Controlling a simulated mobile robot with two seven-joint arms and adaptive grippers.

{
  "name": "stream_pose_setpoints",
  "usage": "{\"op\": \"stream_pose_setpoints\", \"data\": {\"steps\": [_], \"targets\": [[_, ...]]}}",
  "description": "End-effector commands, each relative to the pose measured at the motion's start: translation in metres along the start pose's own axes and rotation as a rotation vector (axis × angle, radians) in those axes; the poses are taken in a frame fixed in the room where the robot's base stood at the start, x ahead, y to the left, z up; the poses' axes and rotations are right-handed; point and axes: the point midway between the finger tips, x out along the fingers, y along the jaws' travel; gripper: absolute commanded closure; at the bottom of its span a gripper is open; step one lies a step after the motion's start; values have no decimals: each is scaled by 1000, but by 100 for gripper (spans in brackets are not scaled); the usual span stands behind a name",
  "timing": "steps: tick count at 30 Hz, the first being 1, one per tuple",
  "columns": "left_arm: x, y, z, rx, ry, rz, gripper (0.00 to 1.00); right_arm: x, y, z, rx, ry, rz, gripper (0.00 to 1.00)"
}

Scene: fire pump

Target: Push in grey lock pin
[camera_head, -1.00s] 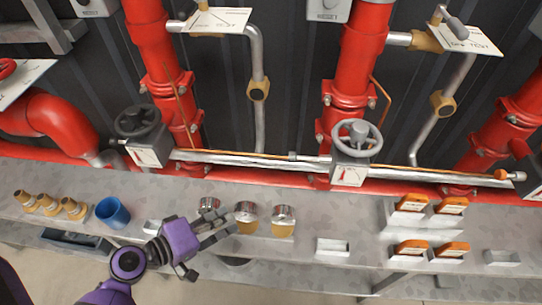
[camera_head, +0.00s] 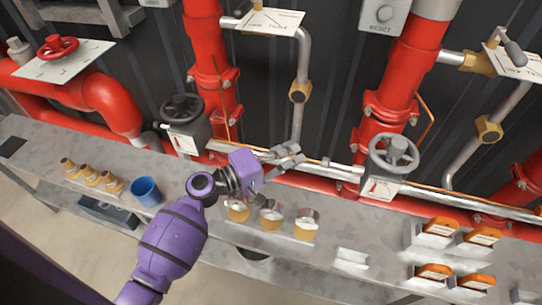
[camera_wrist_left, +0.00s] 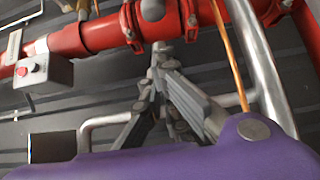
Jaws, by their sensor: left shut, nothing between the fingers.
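I cannot make out the grey lock pin for certain. A small grey fitting (camera_head: 326,162) sits on the horizontal silver pipe, right of my left fingertips. A grey cylindrical handle (camera_head: 514,54) shows at the top right. My left gripper (camera_head: 289,153) is shut and empty. It is above the bench's back edge, with its fingers pointing right, in front of the silver pipe. Whether it touches the pipe is not clear. In the left wrist view its fingers (camera_wrist_left: 165,52) come together in front of the dark wall and red pipe. My right gripper is not in view.
A dark handwheel (camera_head: 182,108) and a light grey handwheel (camera_head: 394,153) stand on gauge boxes along the pipe. The bench holds several brass nozzles (camera_head: 92,175), a blue cup (camera_head: 147,191), glass-topped brass parts (camera_head: 271,214) and orange-topped blocks (camera_head: 440,226). Red pipes (camera_head: 212,80) rise behind.

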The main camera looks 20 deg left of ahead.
Motion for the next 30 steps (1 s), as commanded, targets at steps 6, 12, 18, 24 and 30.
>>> {"op": "stream_pose_setpoints", "data": {"steps": [6, 12, 18, 24, 30], "targets": [[18, 2, 22, -2, -1, 1, 100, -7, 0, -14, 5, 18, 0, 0], [22, -1, 26, -2, 0, -2, 100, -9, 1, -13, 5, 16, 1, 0], [22, -2, 27, -2, 0, -2, 100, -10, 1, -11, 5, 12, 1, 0], [31, -2, 36, -4, -3, -1, 100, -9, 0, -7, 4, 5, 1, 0], [49, -2, 54, -4, -2, -1, 100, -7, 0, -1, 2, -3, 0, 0]]}}
